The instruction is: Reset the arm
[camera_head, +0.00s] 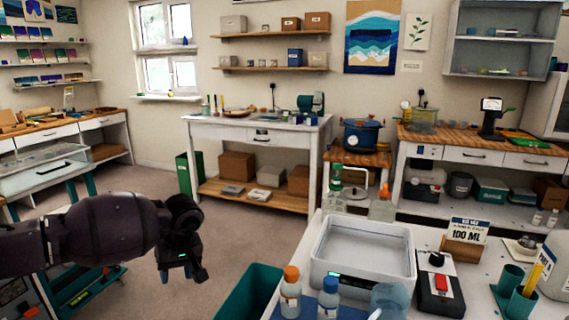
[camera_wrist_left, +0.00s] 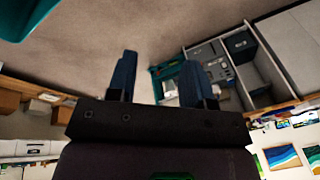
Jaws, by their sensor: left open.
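My left arm (camera_head: 110,235) comes in from the left in the head view, held out over the open floor. Its left gripper (camera_head: 182,276) hangs at the end, pointing down, left of the teal bin and clear of the white worktable. The gripper is open and empty. My right gripper is in neither view.
A teal bin (camera_head: 249,291) stands beside the white worktable (camera_head: 433,237). The worktable carries a white tray-like unit (camera_head: 324,278), bottles (camera_head: 290,293) and a "100 ML" sign (camera_head: 466,231). Bare carpet (camera_head: 150,182) lies beyond my arm, before a white bench (camera_head: 225,131).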

